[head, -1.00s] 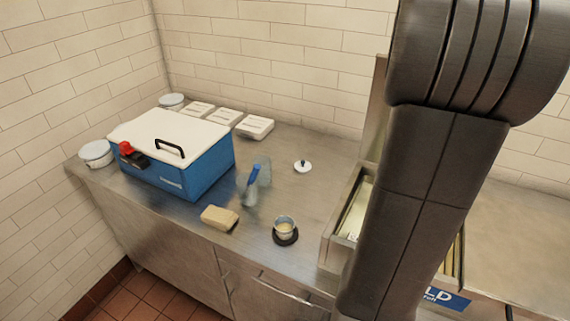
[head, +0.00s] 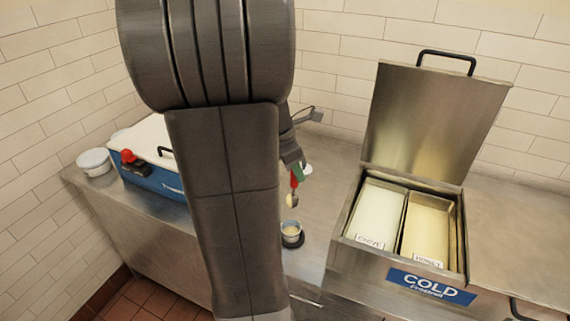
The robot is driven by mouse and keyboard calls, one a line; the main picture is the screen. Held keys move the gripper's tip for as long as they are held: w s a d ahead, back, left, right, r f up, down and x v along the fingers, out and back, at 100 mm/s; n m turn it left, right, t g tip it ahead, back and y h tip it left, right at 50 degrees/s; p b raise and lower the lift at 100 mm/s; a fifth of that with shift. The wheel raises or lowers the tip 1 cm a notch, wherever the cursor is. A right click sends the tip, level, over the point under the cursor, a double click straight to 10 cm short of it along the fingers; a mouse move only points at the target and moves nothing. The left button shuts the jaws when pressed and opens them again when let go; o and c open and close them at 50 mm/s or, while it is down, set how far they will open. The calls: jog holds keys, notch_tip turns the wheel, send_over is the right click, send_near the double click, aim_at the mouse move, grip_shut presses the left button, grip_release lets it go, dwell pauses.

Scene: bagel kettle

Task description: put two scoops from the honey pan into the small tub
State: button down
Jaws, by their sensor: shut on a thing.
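My gripper (head: 292,158) is shut on a scoop (head: 294,182) with a red part below the jaws. The scoop's lower end looks pale yellow, and hangs just above the small tub (head: 291,231). Whether the pale part is a load or the bowl itself is too small to tell. The tub stands upright on a dark round coaster, with something pale inside. The honey pan (head: 427,228), labelled HONEY, holds a pale yellow spread at the right side of the open cold unit.
The cold unit's lid (head: 432,125) stands open at the back. The chive pan (head: 378,215) sits left of the honey pan. A white lidded container (head: 94,162) stands far left.

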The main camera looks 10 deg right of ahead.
aim_at(292, 201)
jog(key=shift+w+a+f+b, duration=0.15)
jog(key=shift+a+f+b, duration=0.2)
jog(key=shift+f, duration=0.6)
notch_tip(292, 201, down, 5)
jog(key=b, duration=0.5)
jog(key=shift+d, duration=0.1)
jog(key=shift+f+b, duration=1.5)
jog(key=shift+f, duration=0.75)
jog(key=shift+a+p, duration=0.45)
jog(key=shift+a, duration=0.3)
jog(key=shift+d, duration=0.6)
jog(key=shift+r+p, duration=4.25)
jog(key=shift+r, duration=0.25)
jog(key=shift+f, duration=0.15)
